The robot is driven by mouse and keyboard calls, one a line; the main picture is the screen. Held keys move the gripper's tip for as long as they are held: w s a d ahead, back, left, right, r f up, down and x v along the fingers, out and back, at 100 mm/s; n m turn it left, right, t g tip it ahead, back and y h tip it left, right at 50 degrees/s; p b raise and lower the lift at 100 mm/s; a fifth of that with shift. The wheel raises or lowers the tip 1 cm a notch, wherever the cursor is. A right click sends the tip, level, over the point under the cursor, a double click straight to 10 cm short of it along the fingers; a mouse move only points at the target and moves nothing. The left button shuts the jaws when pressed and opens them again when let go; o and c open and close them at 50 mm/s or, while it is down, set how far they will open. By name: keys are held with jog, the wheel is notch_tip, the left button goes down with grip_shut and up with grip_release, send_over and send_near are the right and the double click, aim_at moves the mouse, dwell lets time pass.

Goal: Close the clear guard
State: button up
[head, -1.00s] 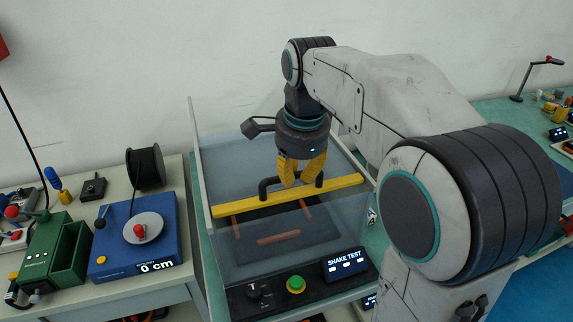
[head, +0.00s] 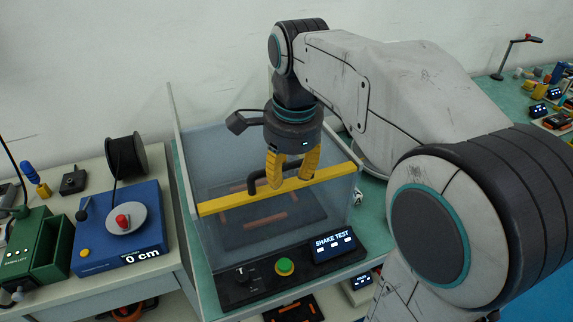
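The clear guard (head: 225,232) is a see-through box-shaped cover over the shake test station, with a yellow bar (head: 222,205) along its upper front edge. The fingertips sit just above the bar. Whether they grip the handle or only touch it is hidden.
A console with a green button (head: 285,267) and a SHAKE TEST display (head: 334,246) is at the station's front. To the left stand a blue box (head: 105,250) reading 0 cm, a green unit (head: 42,245) and a black spool (head: 126,155).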

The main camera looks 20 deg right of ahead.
jog(key=shift+o, duration=1.1)
jog(key=shift+r, duration=0.1)
jog(key=shift+r, duration=0.3)
notch_tip(320, 180, up, 11)
jog(key=s, duration=0.2)
jog(key=shift+s, duration=0.1)
